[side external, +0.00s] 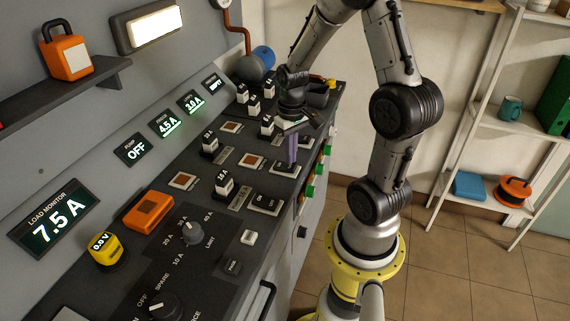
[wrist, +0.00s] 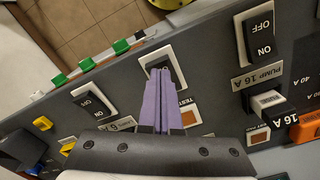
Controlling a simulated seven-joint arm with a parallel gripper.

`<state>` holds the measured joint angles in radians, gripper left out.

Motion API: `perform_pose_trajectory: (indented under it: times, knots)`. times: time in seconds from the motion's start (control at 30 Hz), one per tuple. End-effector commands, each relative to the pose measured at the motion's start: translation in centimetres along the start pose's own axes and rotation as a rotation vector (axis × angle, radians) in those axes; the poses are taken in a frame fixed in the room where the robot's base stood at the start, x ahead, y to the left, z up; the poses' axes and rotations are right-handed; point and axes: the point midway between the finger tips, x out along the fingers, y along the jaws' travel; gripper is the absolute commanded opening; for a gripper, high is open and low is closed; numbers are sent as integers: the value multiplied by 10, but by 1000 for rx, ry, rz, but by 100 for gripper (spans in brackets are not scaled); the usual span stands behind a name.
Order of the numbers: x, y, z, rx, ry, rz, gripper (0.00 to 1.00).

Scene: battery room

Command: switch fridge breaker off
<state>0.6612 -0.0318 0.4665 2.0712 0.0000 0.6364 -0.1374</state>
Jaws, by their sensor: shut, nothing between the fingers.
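My gripper (side external: 291,164) has long purple fingers, shut and empty, pointing down at a rocker switch (side external: 284,171) in the middle of the panel's front row. In the wrist view the fingertips (wrist: 164,72) lie over the lower part of that dark rocker (wrist: 163,62) in its white frame. The fingers hide part of the rocker and its label, so I cannot read its name or setting, or tell whether the tips touch it. The display reading 4.5 A (side external: 169,124) and the one reading 3.0 A (side external: 191,103) are lit; their small headings are unclear.
The pump 16 A switch (wrist: 258,35) is right of my fingers in the wrist view; a 6 A switch (wrist: 94,99) is left. Plug-like blocks (side external: 225,184) stand up behind the switches. Green knobs (side external: 309,191) line the front edge. The load monitor (side external: 52,218) reads 7.5 A.

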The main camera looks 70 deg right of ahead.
Motion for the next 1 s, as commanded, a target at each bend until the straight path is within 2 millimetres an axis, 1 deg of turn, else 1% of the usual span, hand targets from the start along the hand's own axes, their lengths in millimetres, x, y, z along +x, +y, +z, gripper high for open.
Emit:
perform_pose_trajectory:
  times: [1.0]
  knots:
    - [13,0,0,0,1,0,0]
